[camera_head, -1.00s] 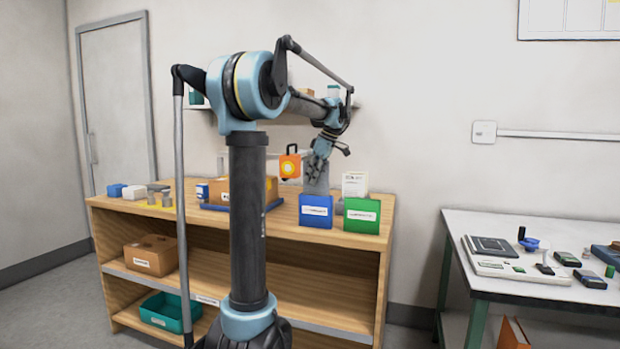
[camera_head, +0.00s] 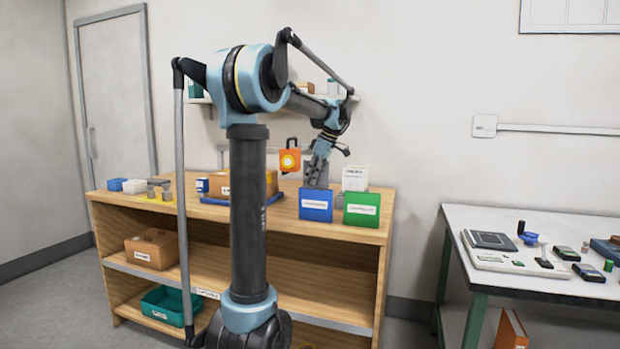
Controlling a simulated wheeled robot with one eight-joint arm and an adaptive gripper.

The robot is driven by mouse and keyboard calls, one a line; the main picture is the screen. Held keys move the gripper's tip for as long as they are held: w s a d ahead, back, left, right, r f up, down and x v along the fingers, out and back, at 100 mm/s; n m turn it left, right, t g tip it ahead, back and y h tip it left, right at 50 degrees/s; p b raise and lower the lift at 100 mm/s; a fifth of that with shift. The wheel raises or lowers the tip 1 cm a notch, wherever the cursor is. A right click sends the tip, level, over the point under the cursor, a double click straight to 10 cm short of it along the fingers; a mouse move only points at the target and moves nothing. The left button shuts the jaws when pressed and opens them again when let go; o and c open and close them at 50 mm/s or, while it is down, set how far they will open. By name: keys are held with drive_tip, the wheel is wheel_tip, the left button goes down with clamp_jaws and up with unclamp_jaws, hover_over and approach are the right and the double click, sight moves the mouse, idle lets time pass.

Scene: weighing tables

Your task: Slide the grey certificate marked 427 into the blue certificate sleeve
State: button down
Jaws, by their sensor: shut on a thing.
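The blue certificate sleeve (camera_head: 315,205) stands upright on the wooden shelf top, with a white label on its front. My gripper (camera_head: 318,170) points down just above and behind it, shut on a flat grey piece, the grey certificate (camera_head: 311,182). The certificate's lower edge is hidden by the sleeve, so I cannot tell whether it is inside or behind it. Its 427 marking cannot be read.
A green sleeve (camera_head: 361,209) stands close on the right, with a white card (camera_head: 354,179) behind it. An orange padlock-shaped tag (camera_head: 289,160) is just left of my gripper. A cardboard box (camera_head: 272,182) sits on a blue tray farther left.

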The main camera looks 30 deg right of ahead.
drive_tip(key=shift+f, duration=0.65)
drive_tip(key=c, duration=1.7)
unclamp_jaws()
drive_tip(key=v, duration=1.2)
